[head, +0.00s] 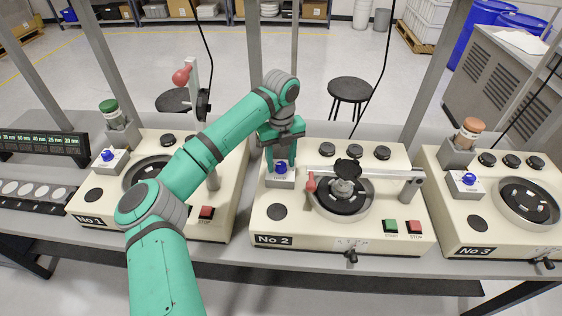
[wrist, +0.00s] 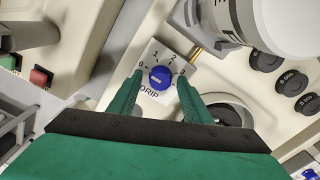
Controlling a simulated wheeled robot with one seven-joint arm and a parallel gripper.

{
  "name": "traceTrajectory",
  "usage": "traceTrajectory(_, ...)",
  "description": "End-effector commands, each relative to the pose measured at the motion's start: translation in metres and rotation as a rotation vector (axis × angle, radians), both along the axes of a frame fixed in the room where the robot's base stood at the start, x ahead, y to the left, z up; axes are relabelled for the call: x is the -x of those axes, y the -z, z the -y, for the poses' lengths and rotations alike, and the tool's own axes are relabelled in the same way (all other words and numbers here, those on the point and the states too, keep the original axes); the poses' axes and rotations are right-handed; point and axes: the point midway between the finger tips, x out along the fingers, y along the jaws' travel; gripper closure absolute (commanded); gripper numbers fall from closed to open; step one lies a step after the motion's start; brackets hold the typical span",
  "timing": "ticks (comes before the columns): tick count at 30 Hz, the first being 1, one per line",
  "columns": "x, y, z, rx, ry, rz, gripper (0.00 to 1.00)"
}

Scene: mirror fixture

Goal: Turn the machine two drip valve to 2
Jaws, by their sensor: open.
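The machine two drip valve is a blue knob (head: 281,168) on a small white box (head: 280,183) at the back left of machine No 2 (head: 300,225). In the wrist view the knob (wrist: 161,77) sits on a white plate (wrist: 150,58) marked DRIP, with 0, 1, 2 and 3 around it. A pale mark on the knob seems to lie toward the 0 side. My gripper (wrist: 160,80) is open, with one green finger on each side of the knob. Gaps show between fingers and knob, so it is not gripped. In the head view my gripper (head: 281,155) reaches down over the valve.
A white cylinder (wrist: 285,22) stands close beside the valve in the wrist view. Machine two's arm with a red ball handle (head: 310,182) lies across its round plate, right of the valve. Machines No 1 (head: 88,221) and No 3 (head: 476,251) stand on either side.

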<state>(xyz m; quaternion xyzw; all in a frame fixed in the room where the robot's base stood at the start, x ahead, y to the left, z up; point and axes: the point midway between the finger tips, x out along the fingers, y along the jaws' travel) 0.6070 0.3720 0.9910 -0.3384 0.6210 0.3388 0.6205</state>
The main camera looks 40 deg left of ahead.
Motion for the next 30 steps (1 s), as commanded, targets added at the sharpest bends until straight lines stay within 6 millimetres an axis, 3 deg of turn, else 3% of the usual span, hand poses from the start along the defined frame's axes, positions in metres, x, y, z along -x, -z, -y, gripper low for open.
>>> traceTrajectory(10,0.0,0.0033,0.0,0.001,0.0,0.001,0.58)
traceTrajectory(15,0.0,0.0031,0.0,0.001,0.0,0.001,0.97)
traceTrajectory(30,0.0003,0.0022,-0.0007,-0.002,0.112,0.0,0.96)
